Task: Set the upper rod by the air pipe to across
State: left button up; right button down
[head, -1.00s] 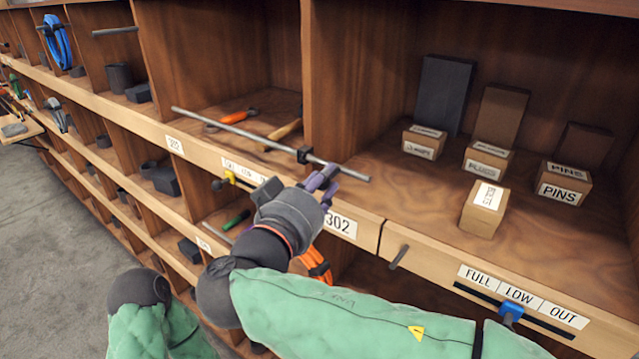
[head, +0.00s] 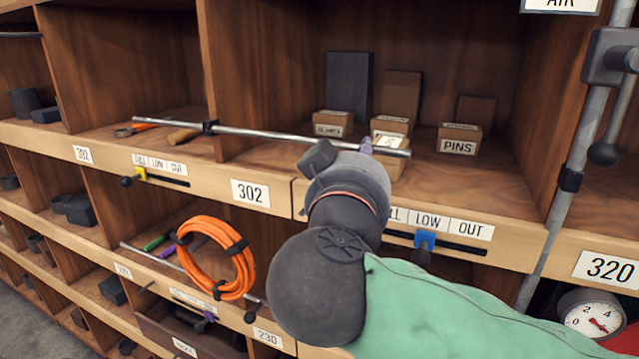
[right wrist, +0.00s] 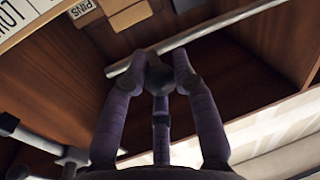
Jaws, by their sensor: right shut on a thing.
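The upper rod (head: 270,135) is a thin grey bar lying along the shelf front. It passes through a black holder (head: 209,127) on the divider and reaches partway across the bay to its right. My right gripper (head: 370,147) is shut on the rod near its right end, and a short stub sticks out beyond the fingers. The right wrist view shows the purple fingers (right wrist: 160,64) around the rod (right wrist: 215,35). The air pipe (head: 590,130) stands at right under a cut-off AIR label (head: 560,4), with a black collar (head: 570,180). The rod's end is apart from it. My left gripper is out of view.
Small boxes, one marked PINS (head: 459,140), stand in the bay behind the rod. Below are a blue slider (head: 424,241), an orange coil (head: 215,258) and a lower rod (head: 165,260). A knobbed lever (head: 603,154) and a gauge (head: 592,316) are at the pipe.

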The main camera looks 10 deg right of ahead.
jog(key=s+d+b, duration=0.5)
jog(key=s+d, duration=0.7)
jog(key=d, duration=0.5)
jog(key=shift+s+f+b, duration=0.25)
jog(key=shift+b, duration=0.1)
jog(key=shift+d, duration=0.1)
jog(key=c, duration=1.4)
grip_release()
jog(key=o, duration=0.4)
jog(key=shift+s+d, duration=0.1)
jog(key=shift+d+r, duration=0.1)
jog(key=shift+s, duration=0.1)
